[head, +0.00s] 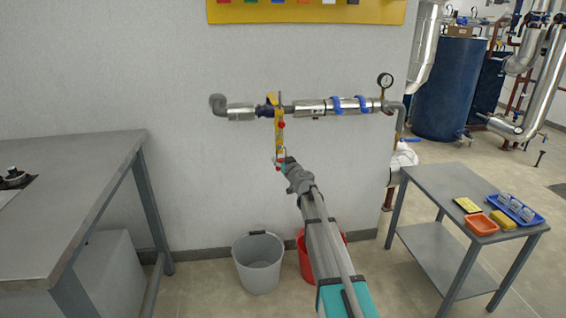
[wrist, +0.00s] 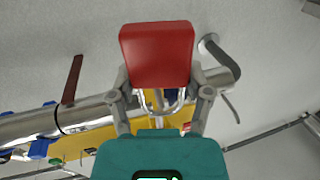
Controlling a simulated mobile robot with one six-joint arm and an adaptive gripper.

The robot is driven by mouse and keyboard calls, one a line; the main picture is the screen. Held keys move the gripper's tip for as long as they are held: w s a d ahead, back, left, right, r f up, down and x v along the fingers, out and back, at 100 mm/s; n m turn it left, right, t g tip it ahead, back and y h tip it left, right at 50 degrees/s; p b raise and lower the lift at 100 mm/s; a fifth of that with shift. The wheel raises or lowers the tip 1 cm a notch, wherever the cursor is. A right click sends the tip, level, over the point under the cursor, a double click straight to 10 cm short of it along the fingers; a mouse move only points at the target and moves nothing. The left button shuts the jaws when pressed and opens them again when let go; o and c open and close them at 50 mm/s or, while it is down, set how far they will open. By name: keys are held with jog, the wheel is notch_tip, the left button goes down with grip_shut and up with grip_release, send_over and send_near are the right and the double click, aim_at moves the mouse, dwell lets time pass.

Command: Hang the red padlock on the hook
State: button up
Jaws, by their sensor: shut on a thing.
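My gripper (wrist: 161,92) is shut on the red padlock (wrist: 157,55) in the wrist view. The red body sits between and beyond the fingertips, and its metal shackle (wrist: 180,103) shows between the fingers. In the head view my gripper (head: 285,162) is at the lower end of a yellow hanging strip (head: 279,140) under the wall pipe. A small red patch there looks like the padlock (head: 278,167). I cannot make out the hook clearly or tell whether the shackle touches anything.
The wall pipe (head: 311,107) carries blue clamps and a gauge (head: 385,80). A yellow board (head: 305,12) is above it. A grey bucket (head: 259,265) and a red bucket (head: 305,262) stand below. A grey table (head: 60,165) is at left, and a small table (head: 425,185) at right.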

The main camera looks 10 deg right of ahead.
jog(key=shift+w+f+b, duration=0.3)
jog(key=shift+w, duration=0.4)
jog(key=shift+w+f+b, duration=0.25)
jog(key=shift+w, duration=0.4)
jog(key=shift+f, duration=0.1)
jog(key=o, duration=1.2)
jog(key=v, duration=1.2)
